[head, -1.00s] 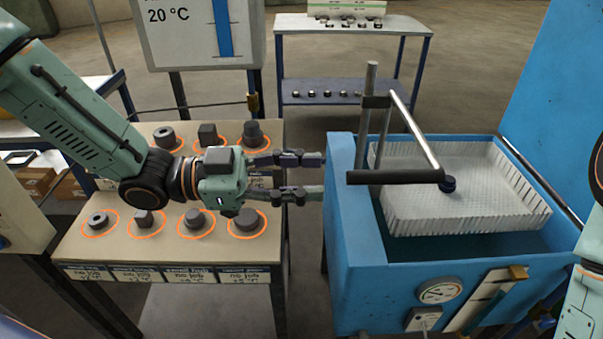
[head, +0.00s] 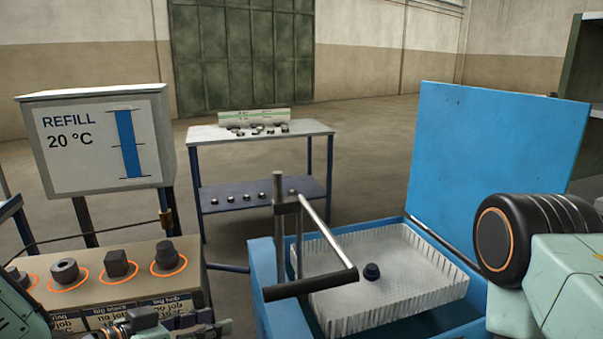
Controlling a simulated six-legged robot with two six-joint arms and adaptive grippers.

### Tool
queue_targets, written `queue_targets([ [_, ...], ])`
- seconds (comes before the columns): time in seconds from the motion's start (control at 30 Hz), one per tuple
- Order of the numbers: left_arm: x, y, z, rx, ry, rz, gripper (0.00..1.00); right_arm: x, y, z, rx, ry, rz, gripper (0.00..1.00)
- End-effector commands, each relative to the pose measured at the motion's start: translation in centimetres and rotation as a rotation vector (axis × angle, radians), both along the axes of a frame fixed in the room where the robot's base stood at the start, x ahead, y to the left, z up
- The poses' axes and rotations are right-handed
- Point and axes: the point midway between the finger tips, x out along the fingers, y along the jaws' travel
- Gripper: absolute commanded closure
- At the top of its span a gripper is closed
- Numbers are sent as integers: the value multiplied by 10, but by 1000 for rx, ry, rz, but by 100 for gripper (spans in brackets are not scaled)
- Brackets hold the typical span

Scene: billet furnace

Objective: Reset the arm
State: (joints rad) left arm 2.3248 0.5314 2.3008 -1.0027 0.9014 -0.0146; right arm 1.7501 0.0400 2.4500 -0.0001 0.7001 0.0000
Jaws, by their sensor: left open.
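My left gripper (head: 208,328) shows at the bottom edge of the head view, in front of the beige job table (head: 145,262). Its fingers are apart and nothing shows between them; much of the gripper is cut off by the frame. My left arm comes in at the lower left corner and is mostly out of view. Part of my right arm (head: 555,255) fills the right side, beside the blue tank. My right gripper is out of the picture.
Several dark metal parts, one a nut-like piece (head: 64,270), sit in orange rings on the job table. The blue tank (head: 265,290), with raised lid (head: 497,165), holds a white basket (head: 455,287) and a black-handled lever (head: 310,284). A refill sign (head: 80,160) and shelf table (head: 290,137) stand behind.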

Motion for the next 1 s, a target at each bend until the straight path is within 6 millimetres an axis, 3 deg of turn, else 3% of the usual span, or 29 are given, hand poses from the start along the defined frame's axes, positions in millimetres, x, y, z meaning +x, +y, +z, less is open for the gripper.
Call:
queue_targets([
  [0.03, -8, 4, -27, 21, 90, 51, 57, 0, 0, -3, 0, 0, 0, 100],
  [0.17, -35, 20, -89, 83, 316, 197, 57, 0, 0, -9, 0, 0, 0, 100],
  [0.27, -69, 33, -138, 148, 495, 305, 57, 0, 0, -14, 0, 0, 0, 100],
  [0.4, -135, 53, -199, 265, 739, 443, 57, 0, 0, -21, 0, 0, 0, 100],
  [0.5, -188, 64, -232, 359, 886, 514, 57, 0, 0, -27, 0, 0, 0, 100],
  [0.6, -234, 71, -255, 449, 988, 537, 57, 0, 0, -33, 0, 0, 0, 100],
  [0.7, -267, 69, -271, 507, 1044, 496, 57, 0, 0, -37, 0, 0, 0, 100],
  [0.83, -285, 68, -279, 532, 1075, 471, 57, 0, 0, -38, 0, 0, 0, 100],
  [1.0, -287, 68, -280, 531, 1081, 470, 57, 0, 0, -38, 0, 0, 0, 100],
])
